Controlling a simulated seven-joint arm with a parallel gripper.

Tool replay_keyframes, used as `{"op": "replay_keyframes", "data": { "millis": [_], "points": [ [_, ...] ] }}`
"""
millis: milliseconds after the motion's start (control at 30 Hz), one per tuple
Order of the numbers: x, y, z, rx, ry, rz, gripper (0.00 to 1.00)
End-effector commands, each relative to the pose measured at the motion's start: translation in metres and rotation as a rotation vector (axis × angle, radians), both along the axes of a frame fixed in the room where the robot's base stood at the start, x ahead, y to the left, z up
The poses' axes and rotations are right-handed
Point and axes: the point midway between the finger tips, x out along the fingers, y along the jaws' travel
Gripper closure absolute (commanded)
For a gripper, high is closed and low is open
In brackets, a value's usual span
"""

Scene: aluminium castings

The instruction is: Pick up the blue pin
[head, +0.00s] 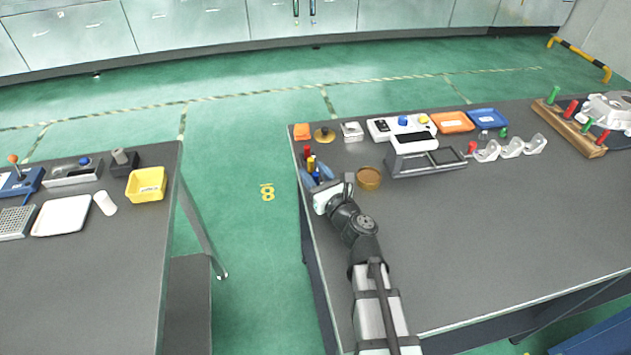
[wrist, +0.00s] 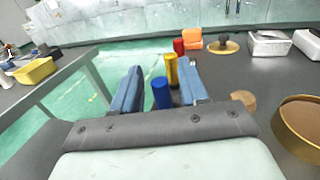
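The blue pin (wrist: 161,93) stands upright on the dark table, seen between the two blue fingers of my gripper (wrist: 160,88) in the wrist view. The fingers are apart, with a visible gap on the pin's left side. A yellow pin (wrist: 171,70) and a red pin (wrist: 179,47) stand in a line behind it. In the head view my gripper (head: 315,177) is at the table's left edge, and the blue pin (head: 316,176) shows only slightly between the fingers. The yellow pin (head: 311,164) and red pin (head: 307,151) stand just beyond.
A brown round dish (head: 369,178) sits close to the right of my gripper. A dark grey tray-like fixture (head: 425,162) lies farther right. An orange block (head: 301,132) and a brass disc with a knob (head: 324,135) are behind the pins. The table's middle is clear.

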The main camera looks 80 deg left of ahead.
Motion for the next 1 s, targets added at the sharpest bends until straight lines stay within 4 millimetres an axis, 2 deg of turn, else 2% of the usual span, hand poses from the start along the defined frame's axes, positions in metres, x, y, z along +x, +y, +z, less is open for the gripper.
{"op": "replay_keyframes", "data": {
  "millis": [67, 433, 767, 1000],
  "points": [
    [0.0, 0.0, 0.0, 0.0, 0.0, 0.0, 0.65],
    [0.0, 0.0, 0.0, 0.0, 0.0, 0.0, 1.0],
    [0.0, 0.0, 0.001, 0.0, 0.0, 0.0, 1.0],
    [0.0, 0.0, 0.021, 0.002, -0.001, 0.0, 1.0]
  ]
}}
